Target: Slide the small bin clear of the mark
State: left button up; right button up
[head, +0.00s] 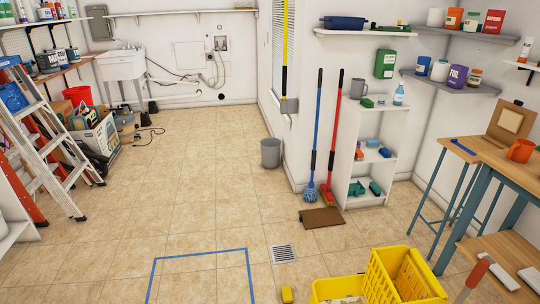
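A small grey bin (270,153) stands upright on the tiled floor beside the white wall corner, left of the mops. A blue tape mark (200,255) outlines an area on the floor at the bottom of the head view. Its near side runs out of the picture. The bin stands beyond the visible tape, with bare floor between them. Neither of my grippers is in view.
A yellow mop bucket with wringer (400,280) stands at the bottom right, near a small yellow object (287,294). A floor drain (283,253) and brown mat (322,217) lie nearby. A ladder (45,140) stands left. The middle floor is clear.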

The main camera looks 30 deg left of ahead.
aim_at(270, 153)
jog(key=i+j+u, duration=0.15)
jog(key=j, duration=0.2)
jog(key=i+j+u, duration=0.15)
jog(key=j, duration=0.25)
jog(key=i+j+u, duration=0.15)
jog(key=j, duration=0.2)
jog(key=i+j+u, duration=0.25)
jog(key=i+j, duration=0.15)
jog(key=i+j+u, duration=0.55)
jog(key=i, duration=0.3)
jog(key=i+j+u, duration=0.25)
jog(key=i, duration=0.25)
jog(key=i+z, duration=0.15)
jog(key=i, duration=1.75)
jog(key=i+z, duration=0.1)
jog(key=i, duration=0.55)
jog(key=i+j+z, duration=0.1)
jog(key=i, duration=0.55)
jog(key=i+j+z, duration=0.1)
jog(key=i, duration=0.55)
jog(key=i+z, duration=0.4)
jog(key=i+j+z, duration=0.1)
jog(key=z, duration=0.35)
jog(key=i+j+z, duration=0.25)
jog(key=z, duration=0.15)
jog(key=i+j+z, duration=0.5)
jog(key=j+z, duration=0.15)
jog(key=z, duration=0.2)
